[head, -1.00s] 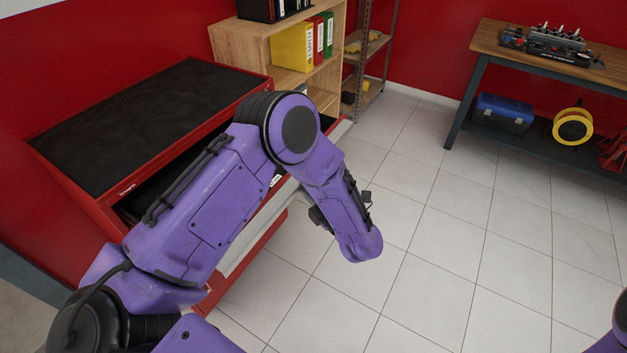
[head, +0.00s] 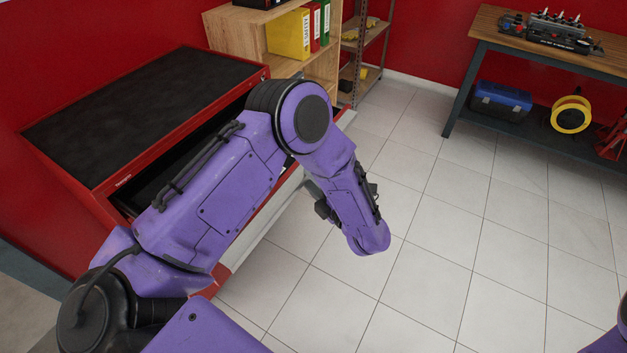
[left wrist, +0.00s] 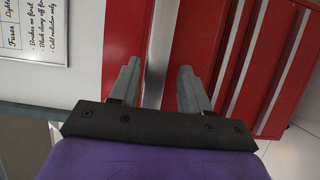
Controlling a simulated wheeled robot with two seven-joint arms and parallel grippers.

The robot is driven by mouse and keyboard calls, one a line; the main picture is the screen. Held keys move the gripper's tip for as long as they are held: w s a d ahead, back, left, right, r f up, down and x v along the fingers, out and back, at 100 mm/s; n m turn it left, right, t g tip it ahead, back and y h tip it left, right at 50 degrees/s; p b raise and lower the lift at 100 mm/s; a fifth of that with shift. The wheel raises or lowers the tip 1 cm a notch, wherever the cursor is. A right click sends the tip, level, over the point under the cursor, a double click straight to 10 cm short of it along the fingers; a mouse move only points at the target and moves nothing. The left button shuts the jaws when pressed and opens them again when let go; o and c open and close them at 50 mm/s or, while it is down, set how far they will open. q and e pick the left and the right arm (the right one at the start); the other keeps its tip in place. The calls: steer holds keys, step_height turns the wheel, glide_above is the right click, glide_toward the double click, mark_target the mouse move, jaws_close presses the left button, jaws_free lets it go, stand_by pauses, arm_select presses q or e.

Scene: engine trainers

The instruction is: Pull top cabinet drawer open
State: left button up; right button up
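The red cabinet (head: 128,181) with a black top stands at the left in the head view. Its top drawer (head: 346,119) is pulled part way out, with a dark gap (head: 150,190) between the cabinet body and the drawer front. My left arm crosses over the drawer and hides much of it. My left gripper (head: 325,205) is mostly hidden behind my forearm, in front of the drawer. In the left wrist view, my left gripper (left wrist: 158,82) has its fingers apart. A grey metal handle strip (left wrist: 161,45) on a red drawer front runs between them; contact cannot be told. My right gripper is out of view.
A wooden shelf with binders (head: 289,38) and a metal rack (head: 362,45) stand behind the cabinet. A workbench (head: 475,50) with a blue toolbox (head: 501,98) and yellow reel (head: 570,115) below stands at the right. The tiled floor (head: 450,230) is clear.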

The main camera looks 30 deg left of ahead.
arm_select(q)
steer(key=b+v, duration=0.3)
steer(key=v, duration=0.7)
steer(key=shift+d, duration=0.25)
steer(key=shift+s, duration=0.15)
